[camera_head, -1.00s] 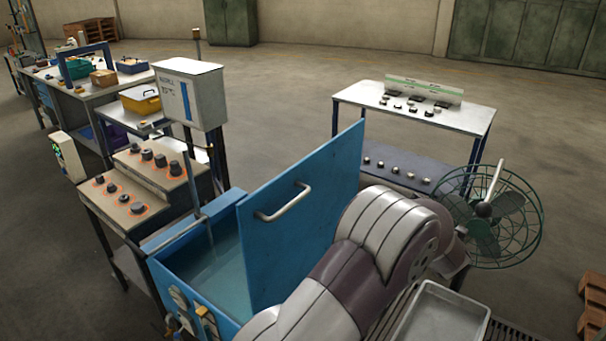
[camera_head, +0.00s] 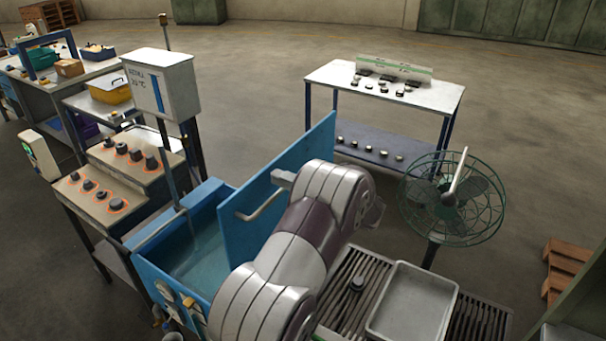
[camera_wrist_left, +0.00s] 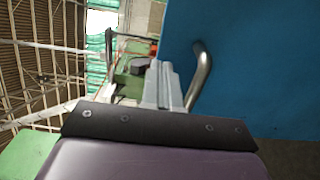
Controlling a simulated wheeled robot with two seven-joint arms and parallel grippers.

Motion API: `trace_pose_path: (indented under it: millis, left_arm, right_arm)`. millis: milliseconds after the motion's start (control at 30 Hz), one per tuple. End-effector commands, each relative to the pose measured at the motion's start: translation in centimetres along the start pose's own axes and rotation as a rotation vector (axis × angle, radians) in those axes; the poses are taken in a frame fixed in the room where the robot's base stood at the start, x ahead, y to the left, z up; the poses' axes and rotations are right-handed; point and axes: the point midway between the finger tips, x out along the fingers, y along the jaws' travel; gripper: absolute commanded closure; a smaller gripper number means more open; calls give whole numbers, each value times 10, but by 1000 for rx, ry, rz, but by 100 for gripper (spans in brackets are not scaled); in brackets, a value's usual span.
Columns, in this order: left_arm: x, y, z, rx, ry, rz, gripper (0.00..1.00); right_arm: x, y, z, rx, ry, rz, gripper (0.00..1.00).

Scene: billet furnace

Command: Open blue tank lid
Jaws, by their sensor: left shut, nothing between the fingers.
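The blue tank (camera_head: 165,268) stands open at lower centre-left in the head view, with greenish liquid inside. Its blue lid (camera_head: 305,150) stands raised, nearly upright, at the tank's right side. A silver bar handle (camera_head: 250,212) is fixed on the lid's face, partly hidden by my arm. My left gripper (camera_head: 283,178) is beside the lid, near the handle's upper end. In the left wrist view its fingers (camera_wrist_left: 163,85) are shut and empty, just left of the handle (camera_wrist_left: 201,75), not around it. The blue lid (camera_wrist_left: 260,70) fills the right side there. My right gripper is not in view.
A grey tray (camera_head: 412,300) lies on a slatted grate (camera_head: 340,295) at lower right. A green fan (camera_head: 455,198) stands beyond it. A control bench (camera_head: 100,195) and white box (camera_head: 160,82) stand left of the tank. A table (camera_head: 385,85) stands behind.

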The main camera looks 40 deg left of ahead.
Motion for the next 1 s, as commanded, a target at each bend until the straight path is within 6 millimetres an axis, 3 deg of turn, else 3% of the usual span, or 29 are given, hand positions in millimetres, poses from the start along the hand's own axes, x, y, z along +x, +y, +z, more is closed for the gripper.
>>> trace_pose_path:
  millis: [33, 133, 633, 767, 1000]
  left_arm:
    - [7, 4, 0, 2, 3, -1, 100]
    - [15, 2, 0, 1, 1, 0, 100]
    - [26, -1, 0, -2, 1, -12, 100]
    - [54, -2, 0, -4, 7, -66, 100]
    - [125, -8, 0, -3, 5, -197, 100]
  right_arm:
    - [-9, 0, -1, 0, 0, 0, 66]
    - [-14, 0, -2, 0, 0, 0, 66]
    - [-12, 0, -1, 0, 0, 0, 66]
    - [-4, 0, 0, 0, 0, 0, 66]
    - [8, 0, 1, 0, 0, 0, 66]
